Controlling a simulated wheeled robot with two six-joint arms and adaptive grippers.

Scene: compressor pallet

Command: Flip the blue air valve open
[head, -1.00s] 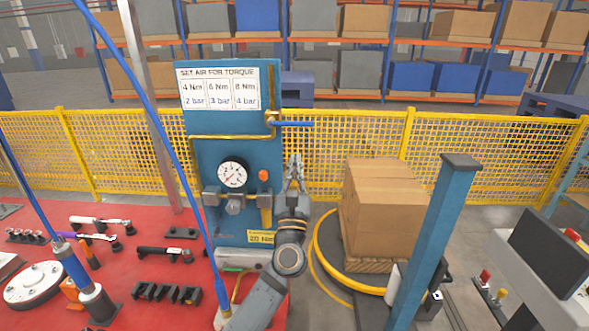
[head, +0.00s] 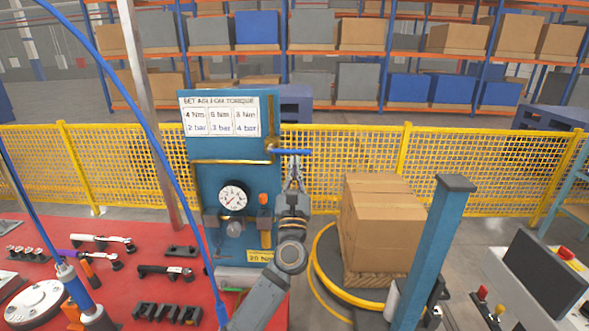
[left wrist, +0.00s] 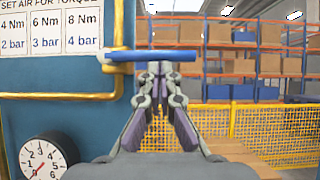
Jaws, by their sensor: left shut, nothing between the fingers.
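The blue air valve (head: 292,152) is a horizontal lever that sticks out to the right from a brass pipe (head: 230,162) on the blue panel (head: 208,178). In the left wrist view the blue lever (left wrist: 165,55) crosses level above my fingertips. My left gripper (head: 294,162) points upward just below the lever and is shut and empty. Its fingertips (left wrist: 160,68) are close under the lever; whether they touch it I cannot tell. My right gripper is not in view.
A pressure gauge (head: 233,197) and a torque sign (head: 221,116) are on the panel. The red table (head: 120,280) holds tools at left. Cardboard boxes (head: 382,220) and a blue post (head: 437,245) stand at right. A yellow fence (head: 340,150) runs behind.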

